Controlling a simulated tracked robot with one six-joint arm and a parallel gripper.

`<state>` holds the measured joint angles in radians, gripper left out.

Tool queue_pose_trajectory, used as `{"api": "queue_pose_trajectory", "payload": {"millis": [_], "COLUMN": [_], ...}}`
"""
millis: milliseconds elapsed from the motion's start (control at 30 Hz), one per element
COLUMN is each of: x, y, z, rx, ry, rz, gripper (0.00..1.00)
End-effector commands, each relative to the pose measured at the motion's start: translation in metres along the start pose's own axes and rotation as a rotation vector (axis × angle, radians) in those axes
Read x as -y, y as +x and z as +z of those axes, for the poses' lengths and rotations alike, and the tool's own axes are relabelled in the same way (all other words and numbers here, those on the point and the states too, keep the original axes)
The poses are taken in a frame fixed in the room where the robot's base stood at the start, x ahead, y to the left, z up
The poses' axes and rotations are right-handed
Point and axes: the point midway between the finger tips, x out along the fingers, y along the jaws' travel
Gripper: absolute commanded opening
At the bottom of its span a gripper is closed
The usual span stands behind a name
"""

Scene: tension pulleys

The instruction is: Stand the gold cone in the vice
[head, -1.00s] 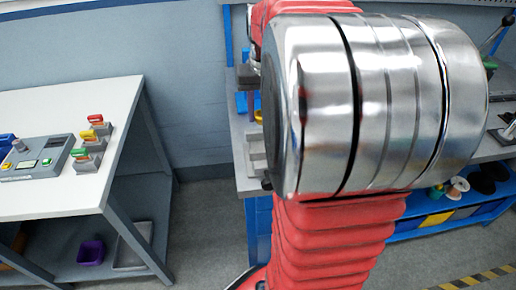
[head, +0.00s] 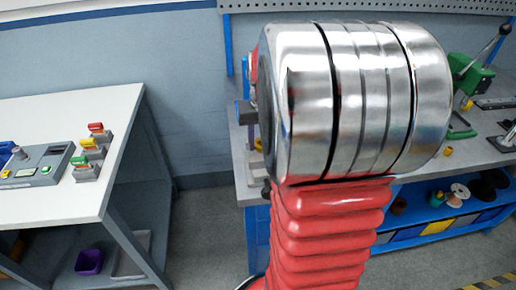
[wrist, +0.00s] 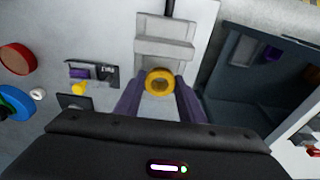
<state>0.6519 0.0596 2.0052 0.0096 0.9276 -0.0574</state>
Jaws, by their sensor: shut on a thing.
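The gold cone (wrist: 159,82) shows in the wrist view as a round gold ring with a dark centre, seen end-on. My gripper (wrist: 158,88) is shut on it, with one purple finger on each side. The grey vice (wrist: 165,47), with pale stepped blocks, lies just beyond the cone. I cannot tell whether the cone touches the vice or how upright it is. In the head view my own arm hides the gripper and most of the vice.
In the wrist view a red disc (wrist: 17,58) and a blue disc (wrist: 14,104) lie at left, and a dark open bay (wrist: 250,85) at right. In the head view a green press (head: 470,75) stands right on the bench. A white table (head: 60,115) is at left.

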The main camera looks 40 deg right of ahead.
Motion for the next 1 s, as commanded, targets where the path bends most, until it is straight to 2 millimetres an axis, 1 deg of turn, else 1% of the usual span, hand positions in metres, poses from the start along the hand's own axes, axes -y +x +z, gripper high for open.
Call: {"api": "queue_pose_trajectory", "payload": {"millis": [33, 100, 200, 567, 600, 833, 1000], "x": [0.000, 0.000, 0.000, 0.000, 0.001, 0.001, 0.001], "y": [0.007, 0.015, 0.022, 0.024, 0.024, 0.024, 0.024], "z": [0.002, 0.003, 0.003, 0.004, 0.004, 0.004, 0.004], "rx": [0.004, 0.003, 0.000, 0.000, 0.000, 0.000, 0.000], "ry": [0.000, 0.000, 0.000, -0.001, -0.001, -0.001, -0.001], "rz": [0.000, 0.000, 0.000, 0.000, 0.000, 0.000, 0.000], "gripper": [0.08, 0.08, 0.08, 0.08, 0.38, 0.54, 0.55]}}
